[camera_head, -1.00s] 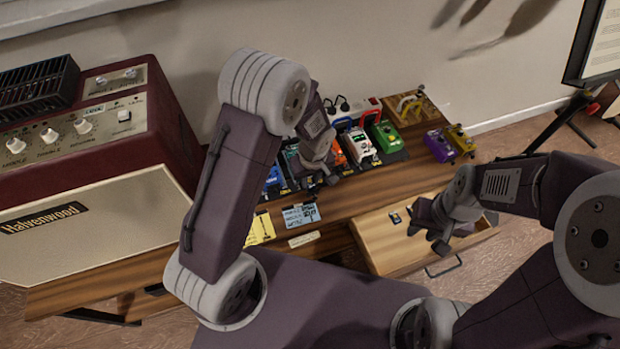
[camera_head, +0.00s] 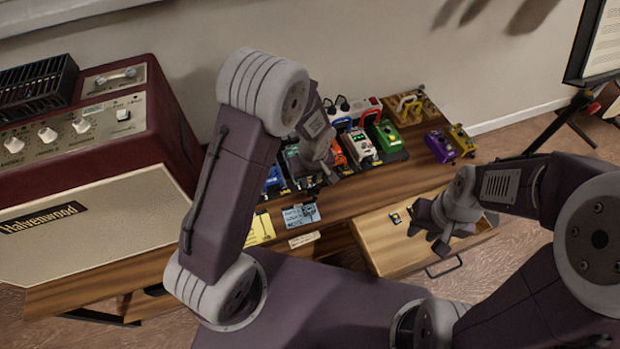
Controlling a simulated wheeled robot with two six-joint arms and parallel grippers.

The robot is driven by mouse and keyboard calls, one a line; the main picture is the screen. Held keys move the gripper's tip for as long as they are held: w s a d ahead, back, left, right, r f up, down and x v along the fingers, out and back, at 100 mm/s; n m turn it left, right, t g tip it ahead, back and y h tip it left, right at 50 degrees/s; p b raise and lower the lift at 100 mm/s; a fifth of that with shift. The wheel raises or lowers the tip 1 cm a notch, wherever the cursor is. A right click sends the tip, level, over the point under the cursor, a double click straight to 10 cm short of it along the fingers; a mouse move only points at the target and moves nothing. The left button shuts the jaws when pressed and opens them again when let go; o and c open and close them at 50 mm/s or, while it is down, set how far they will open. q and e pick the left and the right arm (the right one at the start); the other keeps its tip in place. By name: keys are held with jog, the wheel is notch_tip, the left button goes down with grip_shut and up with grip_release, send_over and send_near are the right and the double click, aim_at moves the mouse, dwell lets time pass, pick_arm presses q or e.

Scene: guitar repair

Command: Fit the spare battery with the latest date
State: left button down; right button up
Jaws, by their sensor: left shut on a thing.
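An open wooden drawer (camera_head: 385,250) at the table's front right holds small dark and yellow battery-like blocks (camera_head: 396,218). I cannot read any dates on them. My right gripper (camera_head: 430,240) is over the drawer, beside these blocks, and its arm hides part of the drawer. I cannot tell whether its jaws are apart. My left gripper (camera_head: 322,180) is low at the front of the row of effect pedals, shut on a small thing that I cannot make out. A green pedal (camera_head: 386,135) and a white pedal (camera_head: 361,148) stand right of it. My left arm hides other pedals.
A maroon amplifier (camera_head: 90,235) fills the left of the table. A yellow note (camera_head: 261,229), a blue note (camera_head: 300,214) and a pale strip (camera_head: 304,240) lie at the front.

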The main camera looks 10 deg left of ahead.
pick_arm(q)
jog(key=shift+f+b, duration=0.45)
jog(key=c, duration=0.7)
grip_release()
notch_tip(320, 180, up, 8)
jog(key=p, duration=0.7)
jog(key=shift+r, duration=0.1)
